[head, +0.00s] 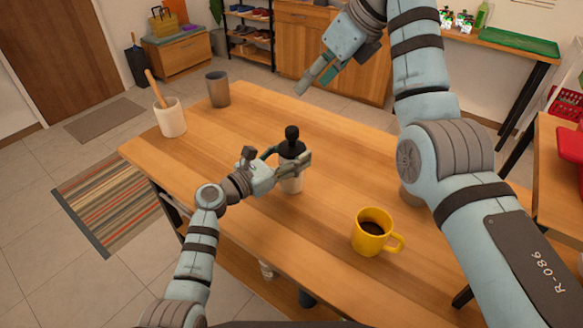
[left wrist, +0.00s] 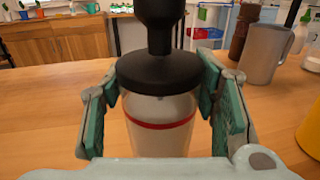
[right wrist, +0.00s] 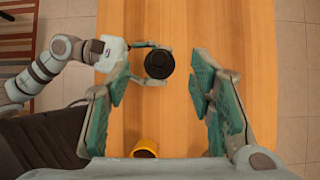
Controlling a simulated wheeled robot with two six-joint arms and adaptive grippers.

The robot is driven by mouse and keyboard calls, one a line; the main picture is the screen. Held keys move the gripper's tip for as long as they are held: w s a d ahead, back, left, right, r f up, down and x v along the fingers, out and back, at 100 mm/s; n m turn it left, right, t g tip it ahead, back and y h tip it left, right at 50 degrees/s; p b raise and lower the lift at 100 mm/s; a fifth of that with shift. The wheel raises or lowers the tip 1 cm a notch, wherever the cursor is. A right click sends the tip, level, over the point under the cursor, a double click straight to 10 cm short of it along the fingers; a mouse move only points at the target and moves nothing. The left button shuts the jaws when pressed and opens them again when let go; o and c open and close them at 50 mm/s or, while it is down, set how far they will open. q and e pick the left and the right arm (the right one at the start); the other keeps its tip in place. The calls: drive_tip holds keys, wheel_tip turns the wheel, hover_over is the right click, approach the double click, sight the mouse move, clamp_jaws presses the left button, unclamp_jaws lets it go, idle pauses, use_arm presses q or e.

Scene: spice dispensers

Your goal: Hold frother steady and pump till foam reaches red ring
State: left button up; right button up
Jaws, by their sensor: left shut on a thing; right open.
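The frother (head: 291,182) stands upright on the wooden table, with a clear body and a black lid and plunger knob (head: 292,134). In the left wrist view its body (left wrist: 160,137) shows a red ring below the lid, with pale white content behind the wall. My left gripper (head: 290,160) is shut around the body just under the lid. My right gripper (head: 312,82) is open and empty, raised above the table. The right wrist view looks down between its fingers (right wrist: 168,92) at the round black knob (right wrist: 159,63), which lies ahead of the fingertips.
A yellow mug (head: 372,231) of dark coffee stands right of the frother. A white crock (head: 171,118) with a wooden handle and a grey cup (head: 218,88) stand at the far left. A metal pitcher (left wrist: 266,54) is partly behind my right arm in the head view.

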use_arm(q)
drive_tip(key=o, duration=1.5)
use_arm(e)
drive_tip(key=v, duration=0.2)
drive_tip(key=shift+s+d+r, duration=0.1)
drive_tip(key=shift+d+r, duration=0.05)
drive_tip(key=shift+r, duration=0.1)
